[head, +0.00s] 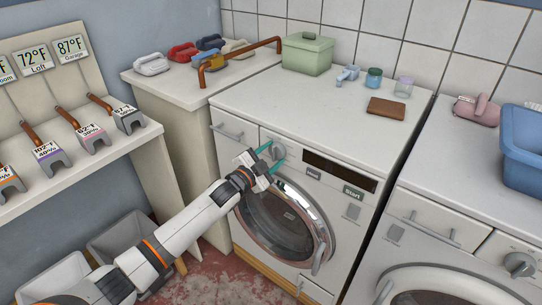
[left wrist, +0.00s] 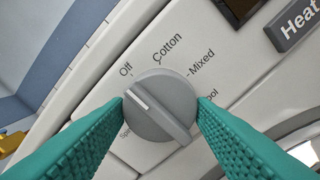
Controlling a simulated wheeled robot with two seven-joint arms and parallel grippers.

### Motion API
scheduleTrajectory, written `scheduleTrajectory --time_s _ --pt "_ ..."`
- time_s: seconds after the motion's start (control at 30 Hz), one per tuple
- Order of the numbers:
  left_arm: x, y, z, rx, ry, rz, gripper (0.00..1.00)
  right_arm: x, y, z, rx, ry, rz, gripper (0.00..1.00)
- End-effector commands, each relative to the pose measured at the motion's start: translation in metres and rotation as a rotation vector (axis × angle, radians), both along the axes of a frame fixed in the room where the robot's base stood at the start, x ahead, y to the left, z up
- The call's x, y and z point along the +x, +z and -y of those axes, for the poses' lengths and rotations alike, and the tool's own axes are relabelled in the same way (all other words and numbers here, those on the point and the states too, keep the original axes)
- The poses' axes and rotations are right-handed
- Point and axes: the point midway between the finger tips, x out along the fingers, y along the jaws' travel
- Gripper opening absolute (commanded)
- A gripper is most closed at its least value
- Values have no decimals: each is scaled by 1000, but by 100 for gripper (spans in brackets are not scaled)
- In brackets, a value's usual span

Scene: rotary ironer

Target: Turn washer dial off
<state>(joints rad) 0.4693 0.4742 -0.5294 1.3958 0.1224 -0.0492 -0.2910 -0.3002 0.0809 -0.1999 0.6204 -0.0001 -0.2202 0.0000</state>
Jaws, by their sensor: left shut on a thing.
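The washer dial (left wrist: 165,118) is a round grey knob with a raised ridge and a white mark at the ridge's upper-left end. The mark points up and left, near but slightly below the "Off" label (left wrist: 126,68). Labels "Cotton" and "Mixed" lie clockwise from there; other labels are partly hidden by the fingers. In the head view the dial (head: 279,149) is on the washer's (head: 300,120) front panel. My left gripper (head: 271,157) is shut on the dial, with one teal finger on each side. My right gripper is not in view.
The washer's round door (head: 283,222) is below the dial, and a dark display (head: 340,170) is to its right. A green box (head: 307,54) and small items stand on top. A second machine (head: 450,240) is at the right.

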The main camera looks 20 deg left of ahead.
Motion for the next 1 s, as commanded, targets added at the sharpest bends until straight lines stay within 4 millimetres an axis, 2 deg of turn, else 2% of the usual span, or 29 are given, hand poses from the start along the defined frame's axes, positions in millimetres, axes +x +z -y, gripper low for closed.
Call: scheduleTrajectory --time_s 0.3,0.33,0.43,0.77,0.87,1.0 --pt "0 -1 0 1 0 -3 27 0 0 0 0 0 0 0" --pt "0 -1 0 1 0 -3 55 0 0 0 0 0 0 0" --pt "0 -1 0 1 0 -3 70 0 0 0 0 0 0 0" --pt "-3 -1 -1 0 0 -2 70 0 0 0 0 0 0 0" --pt "-12 -2 -4 -1 0 -3 70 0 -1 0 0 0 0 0" --pt "-37 -3 -13 -1 -1 -4 70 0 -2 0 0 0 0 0"
